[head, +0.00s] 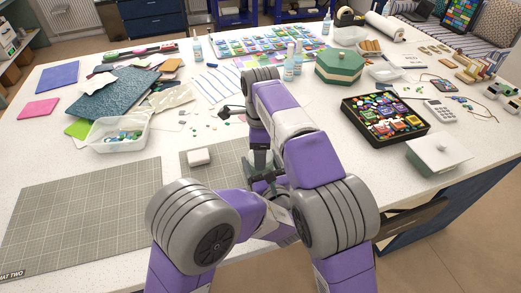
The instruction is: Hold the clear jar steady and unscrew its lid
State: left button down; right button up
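The clear jar cannot be made out with certainty. A small pale grey-green patch (249,163) shows at my grippers, and most of whatever is there is hidden behind them. My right arm arches over from the right, and its gripper (260,150) points down at this spot from above. My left gripper (264,184) reaches in low from the left, just below the right one. Fingers of both are small, dark and overlapping, so their opening and any contact with the jar or lid cannot be told.
A white block (199,157) lies on the grey cutting mat (190,175) left of my grippers. A clear bin of glass bits (118,145) stands further left. On the right are a black tray (421,132) of colourful pieces, a white lidded box (440,155) and a green hexagonal box (340,66).

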dwell(0.7)
jog(key=o, duration=1.2)
jog(key=shift+c, duration=0.2)
jog(key=shift+r, duration=2.35)
jog(key=shift+c, duration=1.1)
jog(key=shift+a+r, duration=0.2)
jog(key=shift+r, duration=0.3)
jog(key=shift+d+r+m, duration=0.2)
jog(key=shift+r+m, duration=0.1)
jog(key=shift+r, duration=0.75)
jog(key=shift+f, duration=3.9)
